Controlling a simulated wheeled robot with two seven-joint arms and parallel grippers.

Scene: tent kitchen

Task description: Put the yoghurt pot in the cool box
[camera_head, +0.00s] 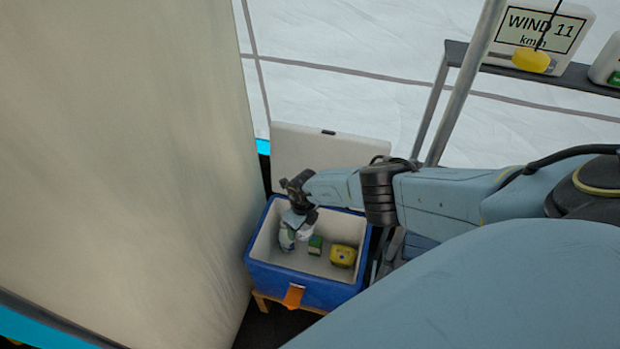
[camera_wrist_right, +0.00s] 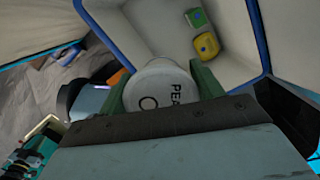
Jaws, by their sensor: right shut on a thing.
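The cool box (camera_head: 325,293) is blue with a white inside and stands open low in the head view. My right gripper (camera_head: 299,232) reaches down into its left part. The right wrist view shows the gripper (camera_wrist_right: 163,92) shut on the yoghurt pot (camera_wrist_right: 158,88), a white round pot with dark letters starting "PEA". In the head view a small white part of the pot (camera_head: 306,230) shows beside the gripper, within the box's opening. The pot's underside is hidden, so I cannot tell whether it touches the box floor. My left gripper is not in view.
A green item (camera_head: 315,245) and a yellow item (camera_head: 342,256) lie in the box to the right of the gripper. The raised white lid (camera_head: 310,155) stands behind. A tent wall (camera_head: 130,150) is close on the left. A metal pole (camera_head: 465,85) stands at the right.

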